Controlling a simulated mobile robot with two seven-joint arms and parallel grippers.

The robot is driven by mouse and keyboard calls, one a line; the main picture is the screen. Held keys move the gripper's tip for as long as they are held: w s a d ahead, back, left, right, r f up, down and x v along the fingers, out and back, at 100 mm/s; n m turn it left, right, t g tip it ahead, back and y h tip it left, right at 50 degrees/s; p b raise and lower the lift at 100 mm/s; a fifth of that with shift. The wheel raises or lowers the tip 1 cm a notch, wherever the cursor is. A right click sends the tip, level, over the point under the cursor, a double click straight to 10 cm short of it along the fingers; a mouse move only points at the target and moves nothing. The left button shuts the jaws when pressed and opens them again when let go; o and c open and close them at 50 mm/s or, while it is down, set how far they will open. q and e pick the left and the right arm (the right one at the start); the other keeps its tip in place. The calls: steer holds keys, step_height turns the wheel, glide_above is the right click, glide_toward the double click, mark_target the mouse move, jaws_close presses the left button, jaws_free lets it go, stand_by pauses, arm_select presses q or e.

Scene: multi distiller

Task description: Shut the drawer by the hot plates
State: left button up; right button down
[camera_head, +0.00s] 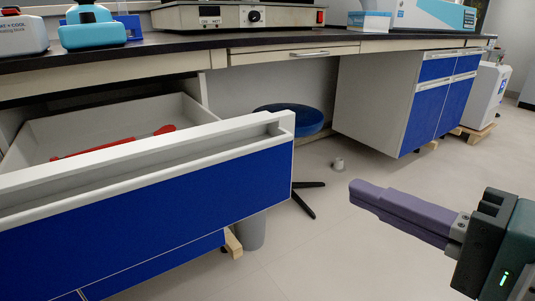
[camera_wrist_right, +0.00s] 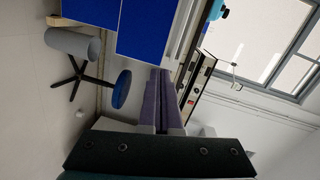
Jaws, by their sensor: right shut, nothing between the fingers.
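The drawer with a blue front (camera_head: 160,205) and a white grip rail stands pulled out at the left in the head view. Its open inside shows a red tool (camera_head: 110,145). A hot plate (camera_head: 240,16) with a knob and a red switch sits on the dark bench top above. My right gripper (camera_head: 357,190) is at the lower right, shut and empty. Its purple fingers point left, apart from the drawer's right end. In the right wrist view the same fingers (camera_wrist_right: 160,75) show closed below blue fronts (camera_wrist_right: 148,28). My left gripper is not in view.
A blue stool (camera_head: 292,119) stands under the bench behind the drawer, with a grey bin (camera_head: 250,232) below. A blue-fronted cabinet (camera_head: 425,105) is at the right. Open floor lies between the drawer and my right gripper.

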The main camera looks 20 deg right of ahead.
steer(key=d+m+t, duration=0.2)
steer(key=d+m, duration=0.1)
steer(key=b, duration=0.4)
glide_toward(293, 127)
steer(key=shift+h, duration=0.3)
steer(key=x, duration=0.5)
steer(key=shift+w+a, duration=0.3)
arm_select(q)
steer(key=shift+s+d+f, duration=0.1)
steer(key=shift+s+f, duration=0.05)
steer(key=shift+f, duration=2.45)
arm_select(e)
steer(key=shift+w+a+r, duration=0.1)
steer(key=shift+w+a, duration=0.05)
steer(key=shift+w, duration=0.4)
arm_select(q)
steer(key=shift+b, duration=0.3)
arm_select(e)
steer(key=shift+w, duration=0.1)
